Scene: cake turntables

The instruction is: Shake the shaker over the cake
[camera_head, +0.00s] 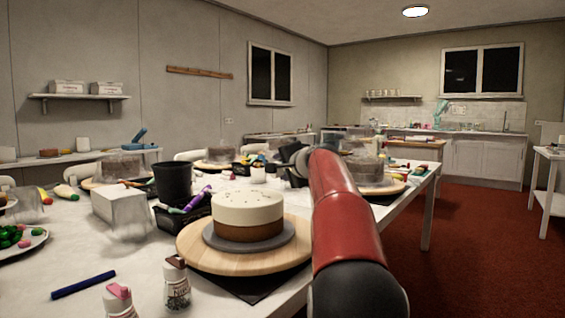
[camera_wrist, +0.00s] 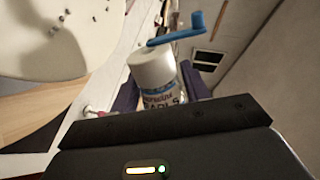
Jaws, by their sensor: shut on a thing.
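A round cake (camera_head: 247,214) with white top and brown base sits on a grey plate on a wooden turntable (camera_head: 195,250). Several small dark specks dot its top. In the wrist view the cake top (camera_wrist: 42,40) fills the upper left. My gripper (camera_wrist: 160,92) is shut on a shaker (camera_wrist: 152,68), a white bottle with partly readable label, between dark fingers. A blue piece (camera_wrist: 180,30) shows beyond its top; I cannot tell whether it belongs to it. In the head view my red arm reaches past the cake's right side and hides the shaker.
Two other shakers, one pink-lidded (camera_head: 118,300) and one brown-lidded (camera_head: 177,284), stand at the front. A blue stick (camera_head: 83,285) lies left of them. A black pot (camera_head: 172,180), black tray and white box (camera_head: 120,208) crowd behind the cake. More turntables with covered cakes stand farther back.

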